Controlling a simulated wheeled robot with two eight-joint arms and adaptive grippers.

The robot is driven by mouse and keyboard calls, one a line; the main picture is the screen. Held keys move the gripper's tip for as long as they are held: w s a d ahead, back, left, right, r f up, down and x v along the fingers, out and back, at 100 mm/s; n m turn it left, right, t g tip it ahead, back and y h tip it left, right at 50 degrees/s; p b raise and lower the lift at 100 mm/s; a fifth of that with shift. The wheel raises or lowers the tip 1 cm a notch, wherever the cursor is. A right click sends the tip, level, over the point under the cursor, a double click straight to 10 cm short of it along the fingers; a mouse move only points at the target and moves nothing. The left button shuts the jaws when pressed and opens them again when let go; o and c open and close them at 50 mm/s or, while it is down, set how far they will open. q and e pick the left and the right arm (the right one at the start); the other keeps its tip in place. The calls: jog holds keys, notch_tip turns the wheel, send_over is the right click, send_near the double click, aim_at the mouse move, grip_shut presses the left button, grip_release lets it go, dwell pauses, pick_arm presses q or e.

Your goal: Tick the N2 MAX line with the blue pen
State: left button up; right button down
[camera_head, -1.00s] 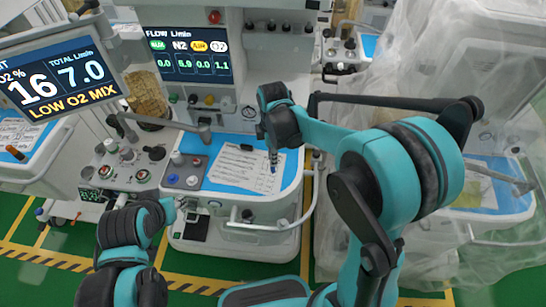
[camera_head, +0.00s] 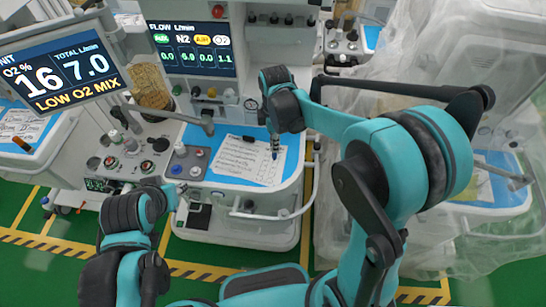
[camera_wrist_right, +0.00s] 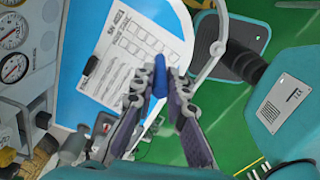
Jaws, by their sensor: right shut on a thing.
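My right gripper (camera_head: 277,134) is shut on the blue pen (camera_head: 275,147), which points down over the right part of the printed sheet (camera_head: 236,165). In the right wrist view the pen (camera_wrist_right: 160,77) sits between the fingertips (camera_wrist_right: 157,88), in front of the sheet (camera_wrist_right: 128,58) with its lines and boxes. I cannot tell whether the tip touches the paper. The line labels are too small to read; the N2 MAX line cannot be picked out. My left gripper (camera_head: 178,197) is by the front left corner of the cart; its fingers are unclear.
The sheet lies on a blue cart top (camera_head: 202,142), with a small black piece (camera_head: 248,138) at its upper edge. Knobs (camera_head: 197,171) stand to its left. The flow screen (camera_head: 190,48) is behind; a monitor (camera_head: 57,70) reads LOW O2 MIX. Plastic-draped equipment (camera_head: 420,75) stands right.

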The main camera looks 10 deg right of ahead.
aim_at(274, 155)
jog(key=shift+f, duration=0.15)
jog(key=shift+w+a+f+b, duration=0.1)
jog(key=shift+a+f+b, duration=0.1)
jog(key=shift+f+b, duration=1.1)
jog(key=shift+w+a+f+b, duration=0.1)
jog(key=shift+a+f+b, duration=0.1)
jog(key=shift+f+b, duration=1.05)
jog(key=shift+f+p, duration=0.2)
jog(key=shift+p, duration=0.15)
jog(key=shift+f+b, duration=0.45)
jog(key=shift+f, duration=0.15)
jog(key=shift+s+d, duration=0.2)
jog(key=shift+d, duration=0.2)
dwell(0.4)
jog(key=shift+r+p, duration=2.6)
jog(key=shift+r, duration=0.95)
